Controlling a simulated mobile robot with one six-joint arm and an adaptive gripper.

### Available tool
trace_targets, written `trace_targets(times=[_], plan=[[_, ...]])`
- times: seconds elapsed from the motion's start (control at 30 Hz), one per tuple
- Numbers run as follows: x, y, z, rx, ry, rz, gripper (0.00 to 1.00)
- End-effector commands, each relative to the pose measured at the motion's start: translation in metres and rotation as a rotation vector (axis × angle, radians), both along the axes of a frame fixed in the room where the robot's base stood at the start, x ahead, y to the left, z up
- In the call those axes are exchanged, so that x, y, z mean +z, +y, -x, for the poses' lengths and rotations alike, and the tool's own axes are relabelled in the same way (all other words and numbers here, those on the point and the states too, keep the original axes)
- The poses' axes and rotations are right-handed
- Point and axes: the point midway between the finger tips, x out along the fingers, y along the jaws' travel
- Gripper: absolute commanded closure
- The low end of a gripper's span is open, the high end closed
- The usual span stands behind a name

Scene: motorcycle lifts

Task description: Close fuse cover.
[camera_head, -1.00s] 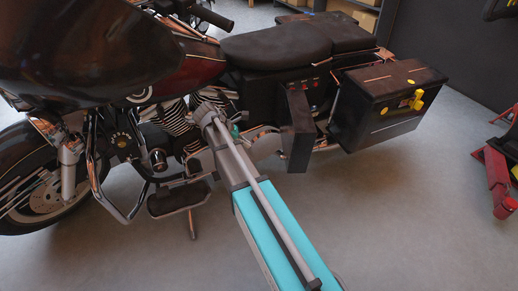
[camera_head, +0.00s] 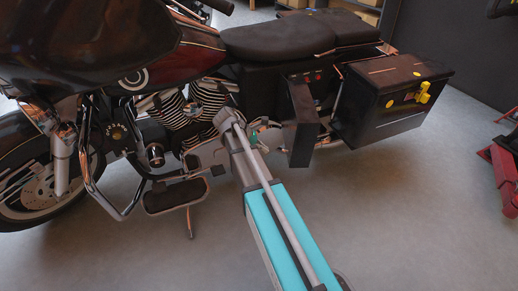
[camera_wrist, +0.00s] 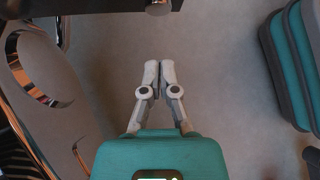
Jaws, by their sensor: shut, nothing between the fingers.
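The fuse cover (camera_head: 299,124) is a dark flat panel below the motorcycle seat. It stands swung open, edge-on and outward from the side of the bike. Behind it the fuse recess (camera_head: 307,77) shows small red parts. In the head view my arm reaches up left of the cover, and its wrist hides most of my gripper. In the wrist view my gripper (camera_wrist: 160,68) is shut and empty, with its pale fingertips together over bare floor. A dark edge with a round metal end crosses the top there; I cannot tell whether it is the cover.
The dark saddlebag (camera_head: 382,105) with a yellow latch is right of the cover. Chrome pipes (camera_wrist: 38,65) lie left of my gripper in the wrist view. The footboard (camera_head: 175,195) and engine are left of my arm. A red stand (camera_head: 500,175) is at far right. Floor in front is clear.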

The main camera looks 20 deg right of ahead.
Motion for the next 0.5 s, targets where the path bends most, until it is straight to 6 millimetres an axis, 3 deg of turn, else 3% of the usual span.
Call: trace_targets(times=[0.07,0.23,0.5], plan=[[-0.010,-0.006,0.003,-0.001,0.000,0.000,1.00],[-0.006,-0.026,0.010,-0.001,-0.001,0.000,1.00],[-0.006,-0.041,0.014,-0.001,-0.001,0.000,1.00]])
